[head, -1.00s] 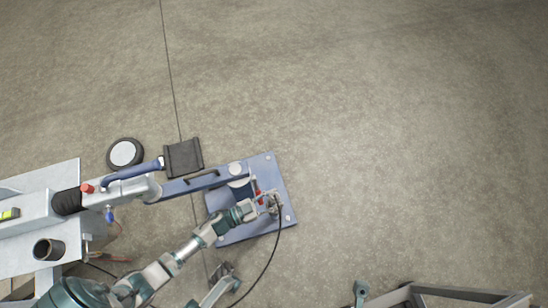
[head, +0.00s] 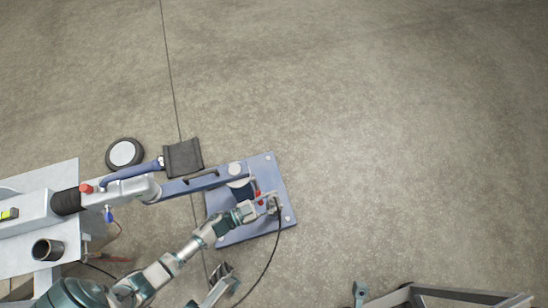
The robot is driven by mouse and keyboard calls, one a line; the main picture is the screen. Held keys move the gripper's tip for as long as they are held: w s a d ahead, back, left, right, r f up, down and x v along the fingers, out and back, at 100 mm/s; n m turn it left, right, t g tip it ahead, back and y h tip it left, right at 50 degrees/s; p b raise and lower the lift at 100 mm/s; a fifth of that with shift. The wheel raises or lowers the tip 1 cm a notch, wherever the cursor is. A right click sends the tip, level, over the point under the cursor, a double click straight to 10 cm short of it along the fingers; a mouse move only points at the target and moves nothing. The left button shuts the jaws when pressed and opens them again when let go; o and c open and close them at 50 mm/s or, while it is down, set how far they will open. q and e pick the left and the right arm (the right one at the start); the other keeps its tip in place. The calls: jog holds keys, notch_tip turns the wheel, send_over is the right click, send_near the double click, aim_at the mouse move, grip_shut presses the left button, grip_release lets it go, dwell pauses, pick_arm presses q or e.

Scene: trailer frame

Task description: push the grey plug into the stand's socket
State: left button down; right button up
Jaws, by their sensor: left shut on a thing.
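The stand shows as a blue base plate (head: 284,170) on the floor, with a blue arm (head: 185,186) reaching over it from the left. My left gripper (head: 270,204) is over the right part of the plate, shut on the small grey plug (head: 277,203). A black cable (head: 272,252) runs from the plug down and to the left. Small red parts show just above the gripper. The socket is too small and too covered by the gripper to make out, so I cannot tell whether the plug is in it.
A wheel (head: 124,153) and a black block (head: 183,158) lie above the blue arm. A grey trailer frame (head: 30,240) with a dark cup-like tube (head: 48,250) fills the left. A grey metal frame (head: 450,298) stands at the bottom right. The floor at right is clear.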

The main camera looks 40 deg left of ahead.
pick_arm(q)
jog(key=shift+f, duration=0.45)
jog(key=shift+f, duration=0.2)
jog(key=shift+f, duration=1)
jog(key=c, duration=0.6)
grip_release()
jog(key=shift+f, duration=0.1)
jog(key=v, duration=0.7)
jog(key=shift+s+a, duration=0.15)
jog(key=shift+a, duration=0.05)
